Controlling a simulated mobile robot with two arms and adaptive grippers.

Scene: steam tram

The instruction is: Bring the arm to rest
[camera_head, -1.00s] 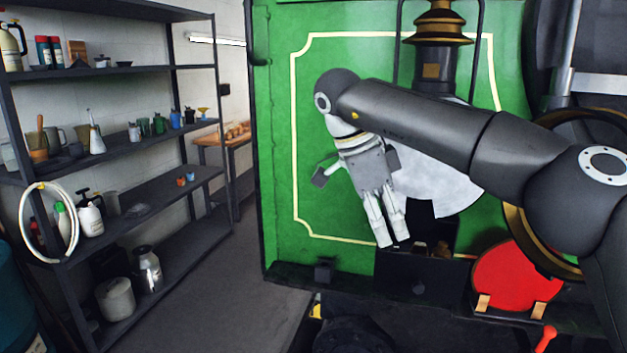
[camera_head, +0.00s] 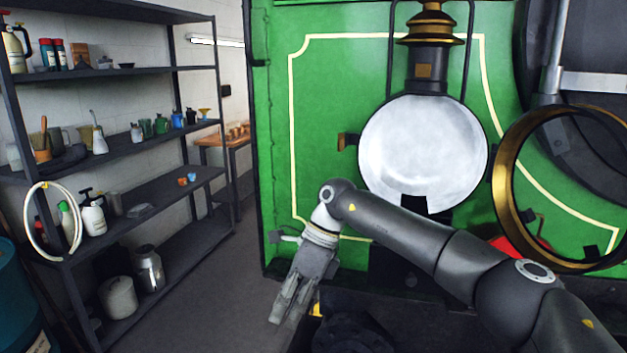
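My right arm comes in from the lower right and reaches across the front of the green tram panel (camera_head: 330,110). Its gripper (camera_head: 283,322) hangs at the arm's end, pointing down and a little left. It is low, near the panel's bottom left corner. Its two fingers lie close together with a narrow gap, and I see nothing between them. My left gripper is not in view.
A round silver lamp disc (camera_head: 423,150) and a brass ring (camera_head: 510,190) stand on the panel above my arm. A red piece (camera_head: 505,246) is partly hidden behind the arm. Dark shelving (camera_head: 150,225) stands left, with clear floor (camera_head: 215,290) between.

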